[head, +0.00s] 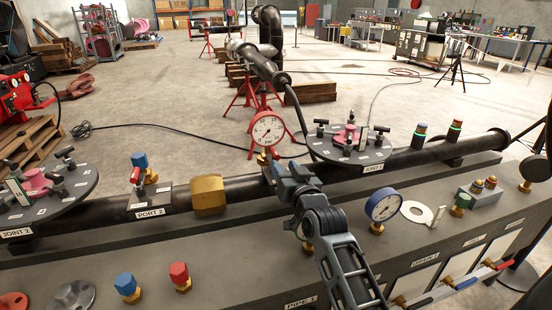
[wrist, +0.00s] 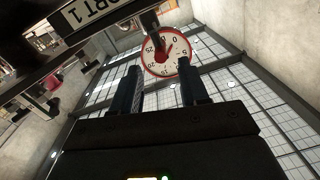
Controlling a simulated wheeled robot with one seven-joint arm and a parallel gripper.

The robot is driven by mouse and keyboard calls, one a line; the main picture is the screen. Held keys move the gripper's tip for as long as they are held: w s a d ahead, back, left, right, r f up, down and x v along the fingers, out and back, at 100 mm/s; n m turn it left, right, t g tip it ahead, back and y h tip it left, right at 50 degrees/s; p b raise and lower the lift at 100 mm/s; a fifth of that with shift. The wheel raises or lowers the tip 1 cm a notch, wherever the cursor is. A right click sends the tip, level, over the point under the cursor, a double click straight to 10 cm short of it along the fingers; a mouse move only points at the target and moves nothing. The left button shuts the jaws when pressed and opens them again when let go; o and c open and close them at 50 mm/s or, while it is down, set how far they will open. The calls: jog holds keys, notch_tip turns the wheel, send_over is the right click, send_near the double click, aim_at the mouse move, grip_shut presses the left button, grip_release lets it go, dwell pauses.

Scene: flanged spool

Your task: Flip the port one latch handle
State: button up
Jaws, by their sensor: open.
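My gripper (head: 285,172) is over the bench at the pipe, just below the red-rimmed gauge in the head view. In the wrist view its two fingers (wrist: 160,70) stand apart with nothing between them. The PORT 1 label plate (wrist: 88,12) shows at the upper left of the wrist view, partly cut off. The port one block (head: 268,174) is mostly hidden behind my gripper in the head view. I cannot clearly make out its latch handle. A small red part (wrist: 52,83) shows left of the fingers in the wrist view; I cannot tell whether it is the handle.
The red-rimmed gauge (head: 267,130) stands close behind my gripper, and also shows beyond the fingertips in the wrist view (wrist: 167,52). A blue-rimmed gauge (head: 383,205) stands to the right. PORT 2 (head: 150,203) and a brass block (head: 208,195) are to the left.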

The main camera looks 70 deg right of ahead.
aim_at(279, 160)
jog(key=p+x, duration=0.1)
jog(key=x, duration=0.6)
jog(key=shift+c, duration=0.4)
grip_shut()
